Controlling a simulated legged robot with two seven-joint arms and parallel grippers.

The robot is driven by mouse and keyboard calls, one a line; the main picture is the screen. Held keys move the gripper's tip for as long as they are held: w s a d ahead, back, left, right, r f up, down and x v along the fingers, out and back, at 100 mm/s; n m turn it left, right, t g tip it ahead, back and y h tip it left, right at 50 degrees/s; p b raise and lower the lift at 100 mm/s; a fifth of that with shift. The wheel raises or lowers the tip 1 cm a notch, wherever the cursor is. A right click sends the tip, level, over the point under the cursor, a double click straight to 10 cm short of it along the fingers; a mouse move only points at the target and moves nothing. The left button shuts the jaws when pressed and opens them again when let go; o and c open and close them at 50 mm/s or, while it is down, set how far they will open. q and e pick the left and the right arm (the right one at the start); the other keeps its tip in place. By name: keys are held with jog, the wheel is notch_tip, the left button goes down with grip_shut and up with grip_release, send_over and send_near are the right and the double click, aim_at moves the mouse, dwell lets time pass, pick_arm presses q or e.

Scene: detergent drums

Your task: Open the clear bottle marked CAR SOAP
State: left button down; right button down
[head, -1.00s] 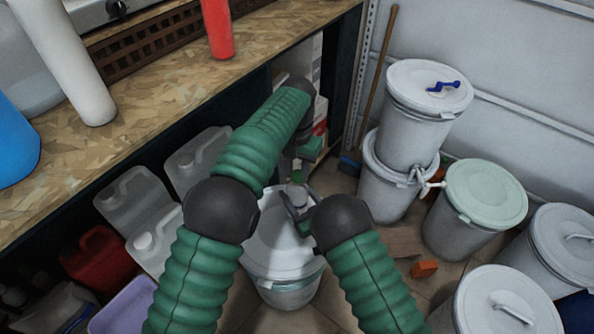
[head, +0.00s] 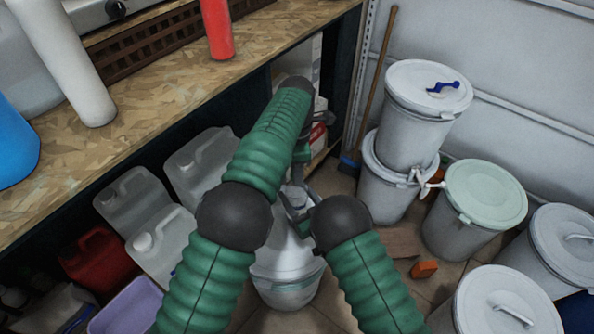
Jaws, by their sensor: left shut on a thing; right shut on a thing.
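My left gripper (head: 300,163) reaches down from the upper right end of the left arm, over the white drum (head: 285,268). It is shut, apparently on the green cap of the CAR SOAP bottle; the cap itself is hidden now. Just below it, my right gripper (head: 297,203) is shut around the small clear bottle (head: 297,186). Only a sliver of the bottle shows between the two grippers, above the drum's lid. Its marking cannot be read. Whether the cap still sits on the neck cannot be told.
A wooden bench (head: 150,100) with a red bottle (head: 217,30) and a white bottle (head: 75,65) runs along the left. Clear canisters (head: 165,240) stand beneath it. Several lidded drums crowd the right, including a pale green-lidded one (head: 486,193). An orange block (head: 424,269) lies on the floor.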

pick_arm(q)
jog(key=shift+r, duration=0.15)
dwell(0.3)
jog(key=shift+r, duration=0.95)
jog(key=shift+r, duration=2)
pick_arm(e)
jog(key=shift+c, duration=1.8)
grip_release()
